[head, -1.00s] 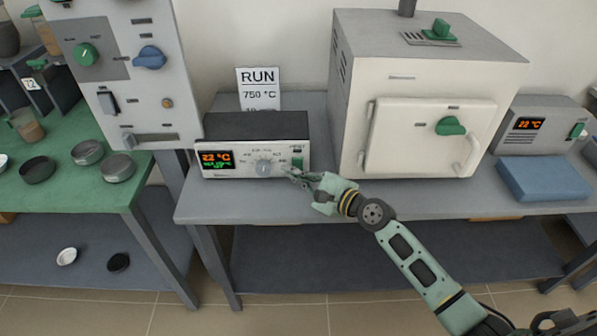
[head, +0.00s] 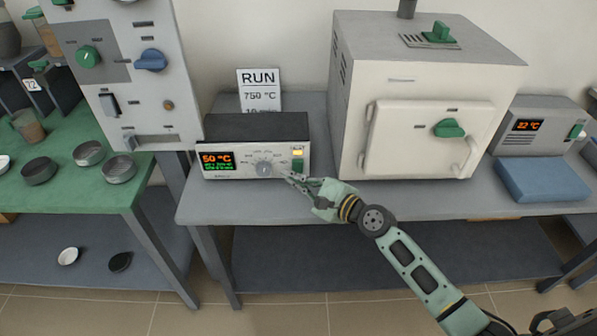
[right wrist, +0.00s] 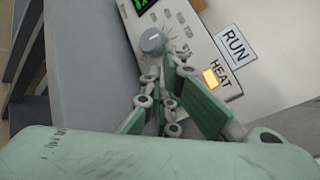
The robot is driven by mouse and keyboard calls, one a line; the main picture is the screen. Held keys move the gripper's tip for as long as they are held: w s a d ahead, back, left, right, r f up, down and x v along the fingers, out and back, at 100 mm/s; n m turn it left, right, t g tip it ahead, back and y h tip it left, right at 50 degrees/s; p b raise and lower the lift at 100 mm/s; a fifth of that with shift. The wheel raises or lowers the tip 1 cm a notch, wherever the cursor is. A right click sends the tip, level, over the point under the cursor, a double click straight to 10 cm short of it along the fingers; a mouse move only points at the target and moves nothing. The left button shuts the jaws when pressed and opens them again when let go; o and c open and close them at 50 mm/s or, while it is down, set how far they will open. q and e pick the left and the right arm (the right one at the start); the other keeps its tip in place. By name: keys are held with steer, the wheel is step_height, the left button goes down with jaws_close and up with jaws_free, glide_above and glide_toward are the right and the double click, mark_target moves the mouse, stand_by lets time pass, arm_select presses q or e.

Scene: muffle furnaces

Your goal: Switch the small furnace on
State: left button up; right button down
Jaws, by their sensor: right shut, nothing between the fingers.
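The cream furnace (head: 425,85) stands on the grey bench with its door shut. To its left is a control box (head: 255,126) with a lit display (head: 216,161) reading 50 °C, a grey knob (head: 264,169) and a green switch (head: 298,166). A lit yellow lamp (head: 299,152) is above the switch; the right wrist view shows it labelled HEAT (right wrist: 211,78). My right gripper (head: 289,178) is shut and empty, its tips close to the box front between knob and switch. Contact cannot be told. In the right wrist view its fingers hide the switch. My left gripper is out of view.
A RUN 750 °C card (head: 260,90) stands behind the box. A tall control panel (head: 120,75) is at left, beside a green table (head: 70,190) with several dishes. At right are another display unit (head: 540,125) and a blue block (head: 543,179).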

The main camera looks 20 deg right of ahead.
steer(key=shift+s, duration=0.1)
steer(key=shift+s+a+r+p, duration=0.25)
steer(key=shift+s+p, duration=0.25)
steer(key=shift+s, duration=0.25)
steer(key=shift+s+a+r+p, duration=0.1)
steer(key=shift+s+a+p, duration=0.1)
steer(key=shift+s+p, duration=0.45)
steer(key=shift+s+a, duration=0.25)
steer(key=shift+s, duration=0.6)
steer(key=shift+s, duration=0.1)
